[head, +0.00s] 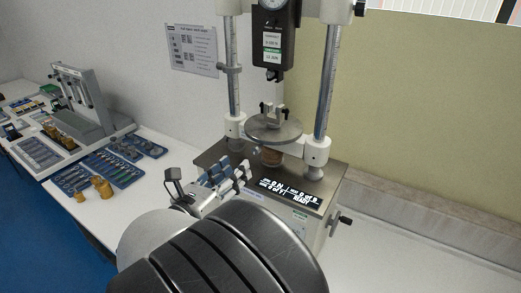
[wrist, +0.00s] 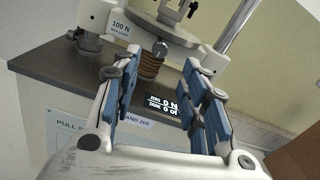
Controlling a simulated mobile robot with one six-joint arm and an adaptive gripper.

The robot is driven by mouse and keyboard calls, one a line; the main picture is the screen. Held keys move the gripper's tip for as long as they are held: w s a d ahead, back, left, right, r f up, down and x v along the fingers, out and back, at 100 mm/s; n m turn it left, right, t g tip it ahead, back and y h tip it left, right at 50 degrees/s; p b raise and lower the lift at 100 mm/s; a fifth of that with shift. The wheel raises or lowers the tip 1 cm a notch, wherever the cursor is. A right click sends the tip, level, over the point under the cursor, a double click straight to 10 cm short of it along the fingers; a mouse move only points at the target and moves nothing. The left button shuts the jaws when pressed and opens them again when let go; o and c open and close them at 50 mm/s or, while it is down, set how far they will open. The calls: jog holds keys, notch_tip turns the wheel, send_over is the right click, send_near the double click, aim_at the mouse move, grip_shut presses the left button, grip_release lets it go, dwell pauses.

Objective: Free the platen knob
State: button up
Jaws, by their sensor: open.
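The tester's round metal platen (head: 273,127) sits between two upright columns, with a small clamp fixture on top. It also shows at the top of the wrist view (wrist: 182,30). Below it is a brown ribbed collar (head: 272,157), seen also in the wrist view (wrist: 149,66). A small round metal knob (wrist: 160,47) sticks out beside the collar, just under the platen. My gripper (head: 233,172) is open and empty at the front left of the tester base. In the wrist view its blue-padded fingers (wrist: 158,74) point toward the collar and knob, apart from both.
A display (head: 290,192) lies on the base's front edge. A black gauge (head: 275,40) hangs above the platen, and a side crank (head: 341,221) sticks out right. Blue trays (head: 75,178) and brass weights (head: 103,187) stand on the left bench. The bench at right is clear.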

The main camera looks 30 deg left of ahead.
aim_at(254, 151)
jog(key=w, duration=0.8)
jog(key=shift+w+d, duration=0.1)
jog(key=shift+d, duration=0.25)
grip_shut()
